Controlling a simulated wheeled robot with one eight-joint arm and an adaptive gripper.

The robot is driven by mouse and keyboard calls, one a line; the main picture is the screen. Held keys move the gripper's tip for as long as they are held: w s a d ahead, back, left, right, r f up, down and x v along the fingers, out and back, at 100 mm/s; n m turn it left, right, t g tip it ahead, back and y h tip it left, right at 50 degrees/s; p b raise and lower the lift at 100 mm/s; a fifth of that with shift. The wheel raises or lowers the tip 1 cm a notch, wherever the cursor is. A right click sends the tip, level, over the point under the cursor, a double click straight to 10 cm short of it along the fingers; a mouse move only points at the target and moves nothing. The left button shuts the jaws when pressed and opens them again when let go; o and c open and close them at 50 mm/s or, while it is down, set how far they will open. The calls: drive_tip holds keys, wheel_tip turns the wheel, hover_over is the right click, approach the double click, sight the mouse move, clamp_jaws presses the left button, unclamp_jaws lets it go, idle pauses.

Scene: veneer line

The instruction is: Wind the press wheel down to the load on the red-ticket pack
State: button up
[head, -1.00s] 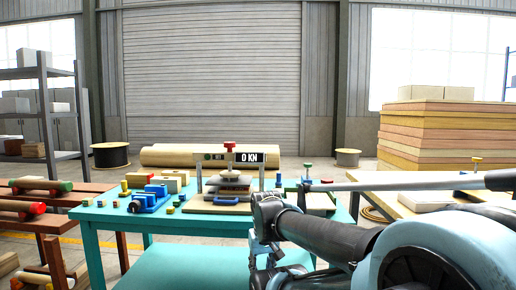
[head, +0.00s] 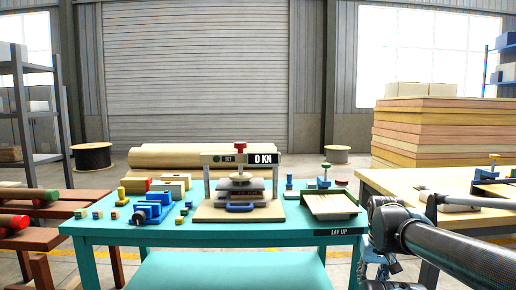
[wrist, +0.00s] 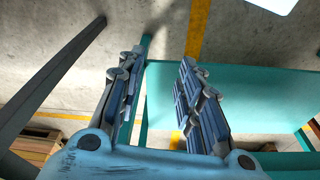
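The press (head: 207,185) stands at the middle of the teal table, with a red knob or wheel (head: 241,147) on top and a display (head: 263,160) reading 0 KN. A layered pack (head: 240,184) sits between its posts, under a pale rounded piece, with a blue handle (head: 240,207) in front. I cannot make out a red ticket on the pack. My gripper (wrist: 159,66) is open and empty in the wrist view, above the floor and the teal table's lower shelf. It is well away from the press, low at the right of the table in the head view.
The teal table (head: 270,233) also holds a blue vise (head: 152,209), small coloured blocks at left and a shallow tray (head: 331,205) at right. A wooden bench (head: 400,190) stands right, and a rack with red-ended rolls (head: 20,221) left.

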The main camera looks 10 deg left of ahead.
drive_tip(key=shift+d, duration=0.25)
drive_tip(key=shift+o, duration=0.3)
drive_tip(key=o, duration=0.4)
drive_tip(key=shift+s+r, duration=0.15)
drive_tip(key=o, duration=0.4)
drive_tip(key=w+a+r+n+t+y, duration=0.1)
drive_tip(key=w+a+r+n+y, duration=0.1)
drive_tip(key=w+a, duration=0.3)
drive_tip(key=shift+w+a+r+n+t+y, duration=0.25)
drive_tip(key=shift+a+r, duration=0.35)
drive_tip(key=shift+r, duration=0.3)
drive_tip(key=n+t+y, duration=0.6)
drive_tip(key=n+y, duration=0.1)
drive_tip(key=y, duration=0.3)
approach(244, 146)
drive_tip(key=s+d+f, duration=0.7)
drive_tip(key=s+d, duration=0.2)
drive_tip(key=s, duration=0.1)
drive_tip(key=w+a+r+t, duration=0.3)
drive_tip(key=w+a+r, duration=0.2)
drive_tip(key=w+a, duration=0.2)
drive_tip(key=shift+m+g+y, duration=0.25)
drive_tip(key=shift+y, duration=0.1)
drive_tip(key=x, duration=1.6)
drive_tip(key=shift+w+a, duration=0.1)
drive_tip(key=shift+a, duration=0.05)
drive_tip(key=shift+c, duration=0.6)
